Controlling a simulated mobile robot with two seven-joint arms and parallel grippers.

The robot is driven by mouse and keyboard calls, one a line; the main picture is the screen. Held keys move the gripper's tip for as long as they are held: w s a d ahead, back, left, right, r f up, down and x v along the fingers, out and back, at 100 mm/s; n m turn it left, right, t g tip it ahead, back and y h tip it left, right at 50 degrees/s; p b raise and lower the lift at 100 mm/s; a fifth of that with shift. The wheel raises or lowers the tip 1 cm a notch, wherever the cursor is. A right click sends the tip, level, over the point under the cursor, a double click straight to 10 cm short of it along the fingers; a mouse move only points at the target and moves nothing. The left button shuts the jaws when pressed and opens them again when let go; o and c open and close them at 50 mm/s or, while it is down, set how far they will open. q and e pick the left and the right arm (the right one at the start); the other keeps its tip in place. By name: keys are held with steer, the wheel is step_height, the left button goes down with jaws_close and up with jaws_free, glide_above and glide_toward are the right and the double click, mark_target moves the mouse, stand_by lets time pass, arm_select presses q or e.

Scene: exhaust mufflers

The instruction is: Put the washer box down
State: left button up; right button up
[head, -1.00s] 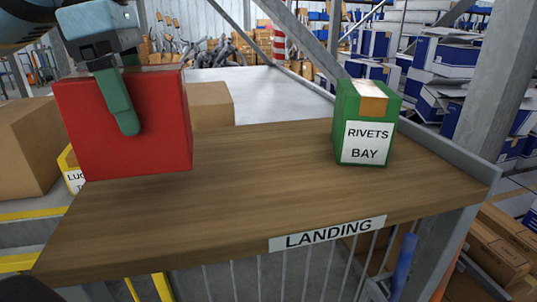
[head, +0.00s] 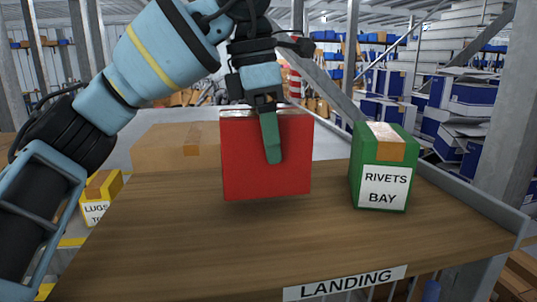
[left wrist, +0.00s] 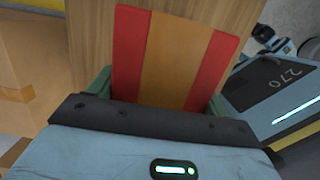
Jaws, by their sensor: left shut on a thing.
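The washer box, a red box (head: 245,165), is upright over the wooden landing table (head: 190,245), left of a green box. My left gripper (head: 270,145) comes from above and is shut on it, one green finger lying down its near face. In the left wrist view the red box (left wrist: 130,55) shows a tan tape stripe between the two fingers, with the wood beyond. I cannot tell whether its underside touches the table. My right gripper is not in view.
The green box labelled RIVETS BAY (head: 385,188) stands close on the right. A brown carton (head: 165,150) is behind on the left, and a yellow LUGS box (head: 100,195) is past the left edge. The front of the table, above the LANDING label (head: 345,283), is clear.

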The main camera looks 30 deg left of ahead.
arm_select(q)
steer(key=shift+w+d, duration=0.1)
steer(key=shift+w, duration=0.05)
steer(key=shift+f, duration=1.65)
steer(key=shift+f, duration=0.1)
steer(key=o, duration=1.3)
steer(key=shift+f, duration=0.1)
steer(key=r, duration=0.4)
steer(key=s+a+r, duration=0.1)
steer(key=r, duration=0.7)
steer(key=shift+s+a+r, duration=0.1)
steer(key=shift+s+a, duration=0.05)
steer(key=shift+a, duration=0.1)
